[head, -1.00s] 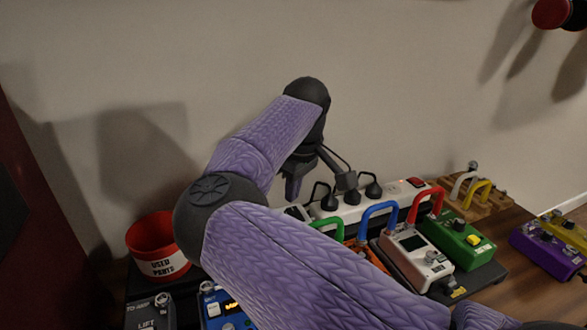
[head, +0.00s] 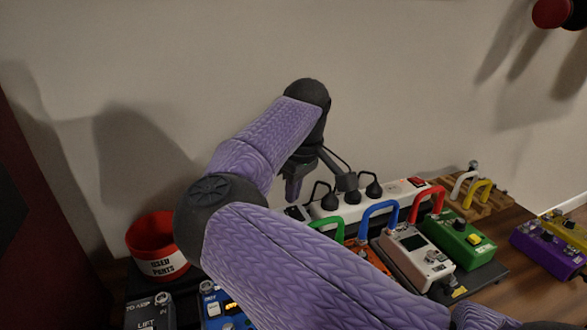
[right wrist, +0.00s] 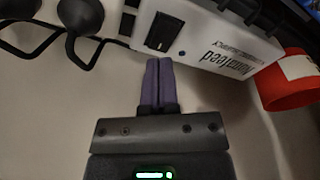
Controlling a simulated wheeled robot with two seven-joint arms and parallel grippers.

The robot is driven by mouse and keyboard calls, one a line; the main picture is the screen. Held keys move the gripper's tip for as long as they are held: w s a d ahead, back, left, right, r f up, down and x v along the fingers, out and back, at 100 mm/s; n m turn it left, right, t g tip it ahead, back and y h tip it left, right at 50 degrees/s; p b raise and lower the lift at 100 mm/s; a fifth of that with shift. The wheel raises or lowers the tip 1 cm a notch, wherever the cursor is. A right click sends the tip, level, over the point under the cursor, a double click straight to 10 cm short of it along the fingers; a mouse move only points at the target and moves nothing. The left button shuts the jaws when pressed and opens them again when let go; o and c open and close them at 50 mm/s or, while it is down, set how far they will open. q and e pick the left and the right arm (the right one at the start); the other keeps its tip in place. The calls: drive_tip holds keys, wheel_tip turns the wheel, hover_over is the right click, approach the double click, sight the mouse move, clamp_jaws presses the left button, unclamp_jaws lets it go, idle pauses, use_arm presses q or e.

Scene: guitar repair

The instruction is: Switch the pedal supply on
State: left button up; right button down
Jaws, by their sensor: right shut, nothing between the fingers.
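The pedal supply (right wrist: 205,45) is a white box with upside-down lettering in the right wrist view. A black rocker switch (right wrist: 161,32) sits on its face, with a small dark blue dot beside it; I cannot tell the switch's position. In the head view only a small part of the supply (head: 297,212) shows, the rest hidden behind my right arm. My right gripper (right wrist: 158,62) is shut and empty, its purple fingertips close below the switch. I cannot tell whether they touch the box. The right gripper (head: 293,190) also shows in the head view. My left gripper is out of view.
A white power strip (head: 328,208) with black plugs and a red switch (head: 416,182) stands along the wall. Several pedals with coloured cables stand in front, including a green one (head: 460,238). A red parts tub (head: 157,235) is at the left.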

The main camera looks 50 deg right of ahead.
sight(293, 209)
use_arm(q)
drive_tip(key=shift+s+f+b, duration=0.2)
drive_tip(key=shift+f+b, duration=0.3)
use_arm(e)
drive_tip(key=shift+f, duration=1.05)
wheel_tip(293, 209, up, 7)
drive_tip(key=p, duration=0.5)
drive_tip(key=shift+r, duration=0.2)
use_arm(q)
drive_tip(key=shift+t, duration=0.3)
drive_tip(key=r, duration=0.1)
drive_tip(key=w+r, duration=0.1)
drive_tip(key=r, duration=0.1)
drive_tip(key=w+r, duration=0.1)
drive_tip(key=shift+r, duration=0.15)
use_arm(e)
drive_tip(key=shift+f, duration=0.15)
